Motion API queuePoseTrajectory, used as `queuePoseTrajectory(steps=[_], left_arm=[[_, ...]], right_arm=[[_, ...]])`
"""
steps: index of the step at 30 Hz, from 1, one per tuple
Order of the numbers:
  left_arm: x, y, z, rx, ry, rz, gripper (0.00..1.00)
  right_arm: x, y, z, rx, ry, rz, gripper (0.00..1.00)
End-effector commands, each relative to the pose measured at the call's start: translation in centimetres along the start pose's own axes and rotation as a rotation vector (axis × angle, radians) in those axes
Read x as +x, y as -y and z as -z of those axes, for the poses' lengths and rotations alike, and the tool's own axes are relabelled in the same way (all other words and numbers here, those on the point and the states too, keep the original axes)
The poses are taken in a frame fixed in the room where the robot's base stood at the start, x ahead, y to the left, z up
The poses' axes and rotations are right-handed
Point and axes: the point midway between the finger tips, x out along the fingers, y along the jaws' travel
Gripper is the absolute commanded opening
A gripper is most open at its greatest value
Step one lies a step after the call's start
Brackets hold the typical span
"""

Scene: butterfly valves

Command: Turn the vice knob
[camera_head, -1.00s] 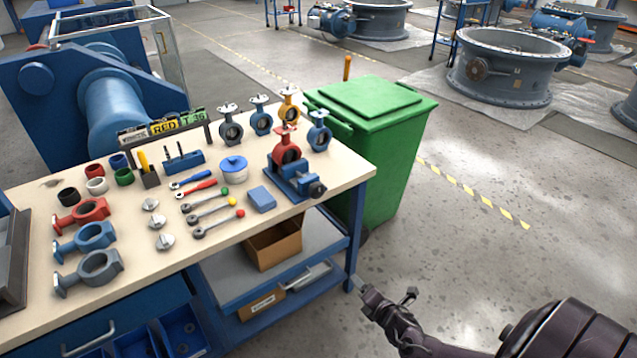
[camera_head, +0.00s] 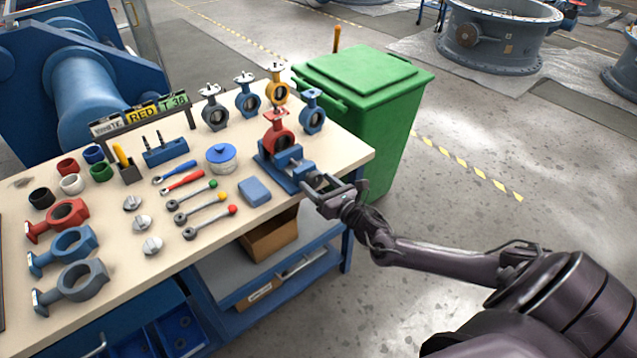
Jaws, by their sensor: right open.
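A blue vice (camera_head: 285,166) stands near the right end of the workbench and holds a red butterfly valve (camera_head: 278,132) upright in its jaws. The vice knob is at the vice's front right end, largely hidden by my right gripper. My right gripper (camera_head: 317,190) is open, with its fingers right at that end of the vice. I cannot tell whether the fingers touch the knob. My left gripper is not in view.
The workbench (camera_head: 130,285) carries valve bodies, coloured rings, ratchets and a blue-lidded pot (camera_head: 221,156). A blue block (camera_head: 254,191) lies left of my right gripper. A green bin (camera_head: 370,95) stands close behind the bench's right end. Open floor lies to the right.

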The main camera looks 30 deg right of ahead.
Motion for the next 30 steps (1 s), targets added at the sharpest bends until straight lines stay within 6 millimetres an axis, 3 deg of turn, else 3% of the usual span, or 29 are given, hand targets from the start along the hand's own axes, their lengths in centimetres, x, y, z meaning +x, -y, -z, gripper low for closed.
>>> queuePoseTrajectory(steps=[4,10,21,30], left_arm=[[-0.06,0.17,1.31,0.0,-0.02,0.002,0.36],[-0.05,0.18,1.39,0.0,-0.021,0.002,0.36],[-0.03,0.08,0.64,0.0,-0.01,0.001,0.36],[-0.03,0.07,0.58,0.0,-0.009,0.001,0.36]], right_arm=[[0.57,-0.01,0.01,0.001,0.0,0.0,0.68],[0.56,0.0,0.04,0.001,-0.001,0.0,0.68],[0.54,0.01,0.03,0.001,-0.001,0.0,0.24],[0.53,0.02,0.06,0.044,-0.002,0.001,0.24]])
